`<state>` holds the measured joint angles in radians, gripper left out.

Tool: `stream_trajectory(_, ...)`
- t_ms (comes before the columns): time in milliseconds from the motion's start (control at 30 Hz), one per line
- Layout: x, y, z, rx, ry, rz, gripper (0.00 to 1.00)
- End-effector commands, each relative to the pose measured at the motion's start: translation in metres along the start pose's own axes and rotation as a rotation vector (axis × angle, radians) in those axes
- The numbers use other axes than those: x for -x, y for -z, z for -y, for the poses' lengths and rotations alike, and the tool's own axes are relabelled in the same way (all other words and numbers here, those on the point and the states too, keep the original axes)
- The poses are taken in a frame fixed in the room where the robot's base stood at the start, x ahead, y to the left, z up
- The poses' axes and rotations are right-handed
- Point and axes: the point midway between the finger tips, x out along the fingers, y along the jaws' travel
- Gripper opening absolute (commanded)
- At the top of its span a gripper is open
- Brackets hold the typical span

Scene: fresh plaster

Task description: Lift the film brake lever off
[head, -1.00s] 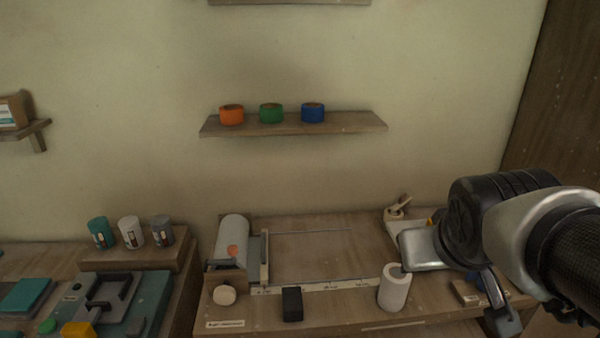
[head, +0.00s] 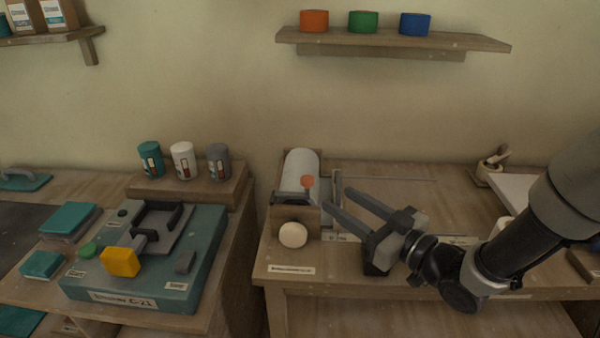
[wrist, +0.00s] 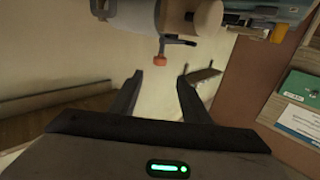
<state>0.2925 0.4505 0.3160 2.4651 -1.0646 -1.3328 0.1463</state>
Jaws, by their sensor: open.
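The film brake lever shows as a small orange-red knob (head: 307,182) at the front end of the white film roll (head: 302,165), on the left of the wooden bench. In the wrist view the orange knob (wrist: 160,60) sits on a short stem below the pale roll end, just beyond the fingertips and near the middle of the gap. My gripper (head: 335,197) is open and empty, with its two dark fingers pointing left toward the knob. The wrist view shows the spread fingers (wrist: 160,85) with nothing between them. Contact with the lever is not visible.
A round cream knob (head: 293,234) is on the bench front beside the roll. A teal machine (head: 190,275) with a yellow block (head: 120,262) stands on the left bench. Three cans stand behind it. A shelf (head: 395,38) with three tape rolls hangs above.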

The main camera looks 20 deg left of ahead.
Motion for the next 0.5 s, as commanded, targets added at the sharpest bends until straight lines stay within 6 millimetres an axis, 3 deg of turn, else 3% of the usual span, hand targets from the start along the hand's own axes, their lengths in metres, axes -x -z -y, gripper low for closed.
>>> stream_trajectory(500,-0.112,-0.001,0.001,0.0,0.001,0.0,0.43)
